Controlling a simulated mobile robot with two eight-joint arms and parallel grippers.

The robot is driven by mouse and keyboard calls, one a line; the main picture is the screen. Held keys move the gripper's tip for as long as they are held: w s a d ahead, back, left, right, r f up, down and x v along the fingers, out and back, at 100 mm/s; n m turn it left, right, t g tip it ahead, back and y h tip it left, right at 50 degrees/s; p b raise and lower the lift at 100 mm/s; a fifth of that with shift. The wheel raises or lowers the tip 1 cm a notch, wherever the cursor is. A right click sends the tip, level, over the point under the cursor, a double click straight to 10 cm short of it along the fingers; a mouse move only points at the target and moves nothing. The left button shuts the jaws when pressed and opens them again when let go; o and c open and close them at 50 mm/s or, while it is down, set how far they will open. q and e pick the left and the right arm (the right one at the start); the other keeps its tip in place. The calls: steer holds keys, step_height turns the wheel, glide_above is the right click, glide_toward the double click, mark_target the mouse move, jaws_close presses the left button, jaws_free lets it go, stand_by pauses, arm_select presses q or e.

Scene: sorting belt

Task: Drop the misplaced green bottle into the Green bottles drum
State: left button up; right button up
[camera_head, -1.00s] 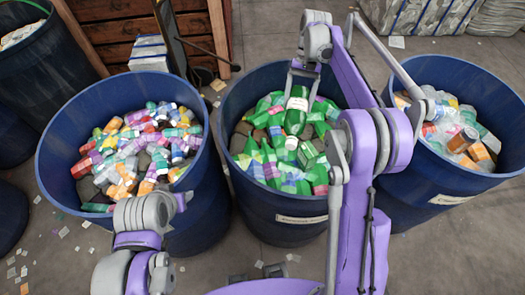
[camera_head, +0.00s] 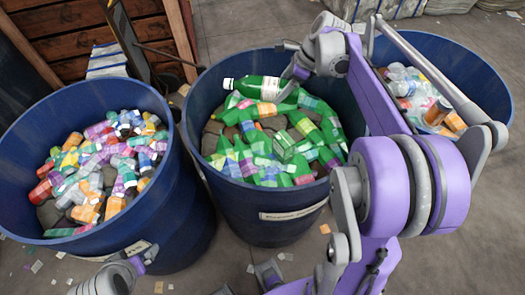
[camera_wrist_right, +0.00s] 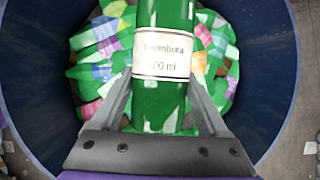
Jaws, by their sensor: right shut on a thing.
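A green bottle (camera_head: 250,86) with a white cap and a white label lies nearly level over the middle blue drum (camera_head: 265,200). My right gripper (camera_head: 293,76) is shut on its body. In the right wrist view the same bottle (camera_wrist_right: 165,115) sits between the fingers of my right gripper (camera_wrist_right: 163,100), its label facing the camera. The middle drum's round wall surrounds it below, with mostly green bottles (camera_head: 285,145) inside. The label on that drum is too small to read surely. My left gripper is not seen; only part of an arm shows at the lower left.
A left blue drum (camera_head: 185,215) holds mixed coloured bottles. A right blue drum (camera_head: 455,65) holds clear and orange ones, partly hidden by my right arm. A wooden crate (camera_head: 60,45) stands at the back left. Scraps litter the floor.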

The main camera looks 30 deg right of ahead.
steer(key=d+m, duration=0.1)
steer(key=s+m, duration=0.1)
steer(key=shift+s+d+m+t+h, duration=0.25)
steer(key=shift+d+m+t+h, duration=0.05)
steer(key=shift+d+h, duration=0.1)
steer(key=shift+s+d, duration=0.1)
steer(key=shift+d, duration=0.05)
steer(key=shift+m+b, duration=0.3)
steer(key=shift+b, duration=0.05)
step_height(320, 180, down, 6)
steer(key=b, duration=0.4)
steer(key=shift+r, duration=0.1)
steer(key=o, duration=1.2)
